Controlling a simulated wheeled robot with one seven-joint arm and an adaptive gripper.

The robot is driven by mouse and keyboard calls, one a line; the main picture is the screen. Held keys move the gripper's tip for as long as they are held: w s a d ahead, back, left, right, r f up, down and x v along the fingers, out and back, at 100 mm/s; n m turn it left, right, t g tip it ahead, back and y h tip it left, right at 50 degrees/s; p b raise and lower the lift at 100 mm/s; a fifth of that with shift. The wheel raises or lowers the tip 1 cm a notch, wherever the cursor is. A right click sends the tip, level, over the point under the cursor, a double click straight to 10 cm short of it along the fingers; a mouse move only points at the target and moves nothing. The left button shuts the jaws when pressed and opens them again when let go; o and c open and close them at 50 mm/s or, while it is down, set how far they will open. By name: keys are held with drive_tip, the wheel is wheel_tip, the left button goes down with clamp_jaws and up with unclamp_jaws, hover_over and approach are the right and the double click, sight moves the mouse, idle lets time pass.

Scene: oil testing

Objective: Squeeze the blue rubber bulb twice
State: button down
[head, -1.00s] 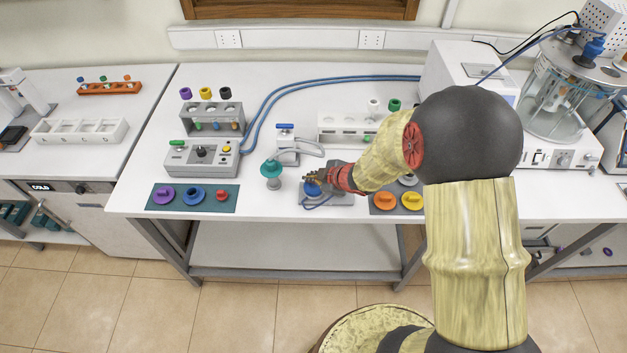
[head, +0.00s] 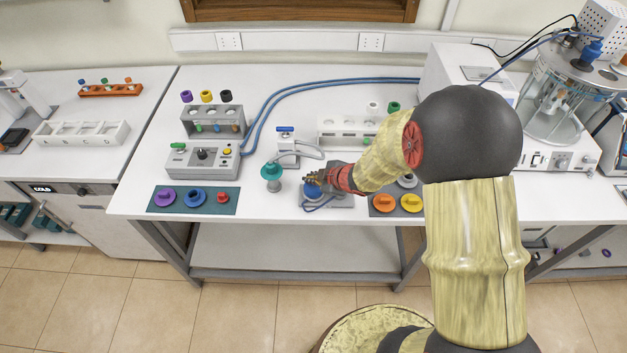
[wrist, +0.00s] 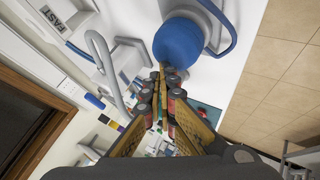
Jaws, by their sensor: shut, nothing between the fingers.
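The blue rubber bulb (head: 312,191) sits on a grey base plate (head: 340,201) near the front edge of the white table. It also shows in the wrist view (wrist: 178,42), round and smooth, beyond the fingertips. A blue tube loops beside it. My gripper (head: 310,178) is shut with nothing between its fingers. In the head view its tips overlap the top of the bulb. In the wrist view the fingertips (wrist: 168,70) are close to the bulb's edge; I cannot tell whether they touch it.
A teal-topped stand (head: 271,175) is just left of the bulb. A mat with purple, blue and red caps (head: 228,205) lies further left. A mat with orange and yellow caps (head: 397,211) lies to the right. A grey control box (head: 180,172) and racks stand behind.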

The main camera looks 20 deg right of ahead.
sight(312, 184)
drive_tip(key=shift+r+p, duration=0.35)
drive_tip(key=shift+r, duration=0.25)
wheel_tip(312, 184, up, 5)
drive_tip(key=p, duration=0.4)
drive_tip(key=shift+p, duration=0.4)
idle(0.4)
